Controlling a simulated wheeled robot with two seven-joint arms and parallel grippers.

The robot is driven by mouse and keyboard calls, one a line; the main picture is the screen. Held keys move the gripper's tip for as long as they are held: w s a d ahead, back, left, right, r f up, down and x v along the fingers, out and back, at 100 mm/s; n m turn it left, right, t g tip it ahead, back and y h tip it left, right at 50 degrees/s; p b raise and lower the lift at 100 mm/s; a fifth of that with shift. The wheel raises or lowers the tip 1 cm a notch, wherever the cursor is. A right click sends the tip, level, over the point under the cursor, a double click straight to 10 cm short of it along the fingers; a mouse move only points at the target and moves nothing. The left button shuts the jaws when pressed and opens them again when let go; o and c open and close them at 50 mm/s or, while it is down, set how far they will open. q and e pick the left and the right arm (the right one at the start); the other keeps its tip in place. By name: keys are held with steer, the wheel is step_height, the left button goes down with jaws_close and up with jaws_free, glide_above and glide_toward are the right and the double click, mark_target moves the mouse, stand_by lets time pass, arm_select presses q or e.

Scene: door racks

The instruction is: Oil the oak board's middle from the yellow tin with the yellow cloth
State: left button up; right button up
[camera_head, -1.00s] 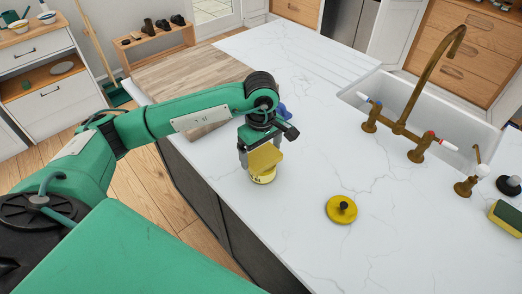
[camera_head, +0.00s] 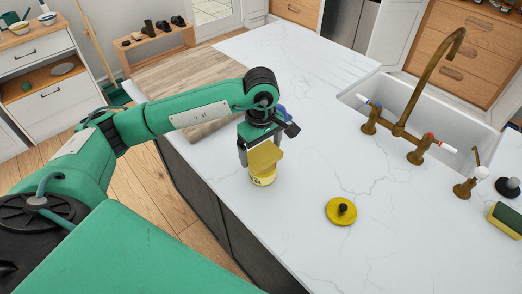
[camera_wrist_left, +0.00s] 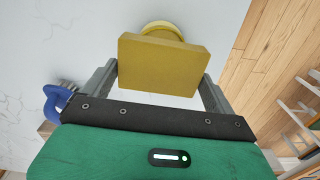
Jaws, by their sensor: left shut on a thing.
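My left gripper (camera_head: 262,150) is shut on the yellow cloth (camera_head: 266,156), which looks like a folded block. The cloth also shows between the fingers in the left wrist view (camera_wrist_left: 163,66). The yellow tin (camera_head: 262,179) stands upright on the counter directly beneath the cloth; its rim shows behind the cloth in the left wrist view (camera_wrist_left: 162,27). The cloth hides the tin's mouth, so I cannot tell whether they touch. The oak board (camera_head: 180,82) lies flat at the counter's far left, partly hidden behind my left arm. My right gripper is not in view.
A yellow lid (camera_head: 341,211) with a black knob lies on the counter to the right. A blue-handled thing (camera_wrist_left: 56,103) is beside the gripper. The white sink (camera_head: 455,120) with brass taps and a sponge (camera_head: 507,216) are at the right. The counter's middle is clear.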

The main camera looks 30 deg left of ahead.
mark_target(261, 152)
arm_select(q)
steer(key=shift+r+p, duration=0.75)
steer(key=shift+r, duration=1.8)
